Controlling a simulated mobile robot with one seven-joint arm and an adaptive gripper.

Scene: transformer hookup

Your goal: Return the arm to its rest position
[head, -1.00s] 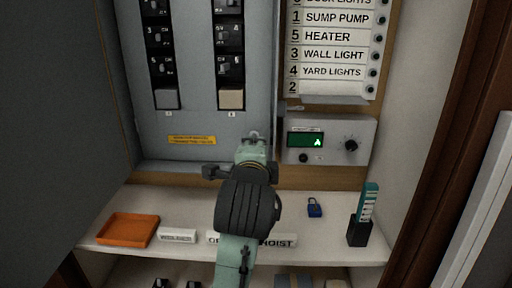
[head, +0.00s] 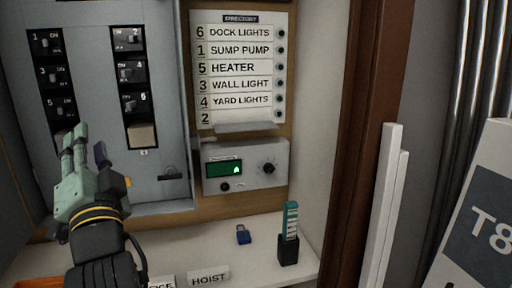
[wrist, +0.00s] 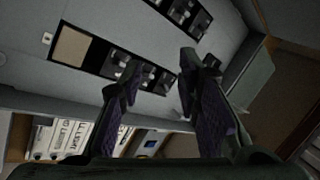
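My gripper (head: 84,146) is at the left of the head view, in front of the lower part of the grey breaker panel (head: 164,120). Its pale green fingers point up. In the wrist view my gripper (wrist: 158,82) has its two dark fingers apart, with nothing seen between them, so it is open and empty. The panel's breaker switches (wrist: 122,65) show beyond the fingers there. My dark wrist and forearm run down to the bottom edge of the head view and hide part of the shelf and panel.
A grey box with a green display (head: 245,167) sits right of the panel, below the directory (head: 237,75). On the shelf (head: 217,245) are a blue padlock (head: 243,235), a holder with teal tags (head: 289,235) and a HOIST label (head: 208,277). A brown post (head: 366,130) stands right.

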